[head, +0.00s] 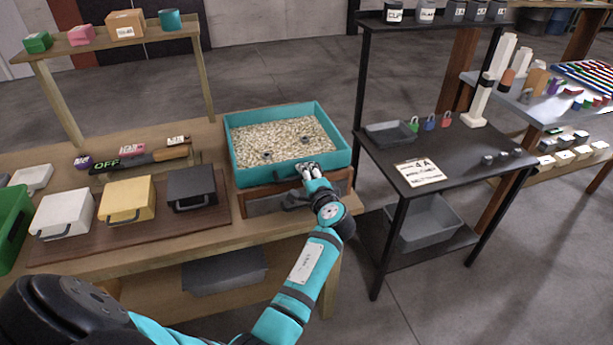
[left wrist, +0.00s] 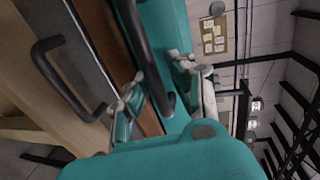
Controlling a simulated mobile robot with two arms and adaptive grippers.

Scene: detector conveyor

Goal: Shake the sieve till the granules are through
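The sieve is a teal rectangular tray (head: 236,172) full of pale granules (head: 275,138), with small dark lumps showing among them. It rests on a wooden box frame (head: 340,181) at the right end of the bench. My left gripper (head: 311,169) is at the sieve's front wall. In the left wrist view, the left gripper (left wrist: 158,78) has its fingers apart, on either side of the sieve's dark curved handle (left wrist: 133,25), with a gap visible. The teal sieve wall (left wrist: 163,25) fills the area beyond. The sieve's underside is hidden. My right gripper is out of view.
A drawer with a dark handle (left wrist: 45,65) sits below the sieve. White, yellow and black lidded boxes (head: 126,200) stand left on the bench, near a dark device reading OFF (head: 107,162). A black table (head: 450,150) with a grey tray stands close at the right.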

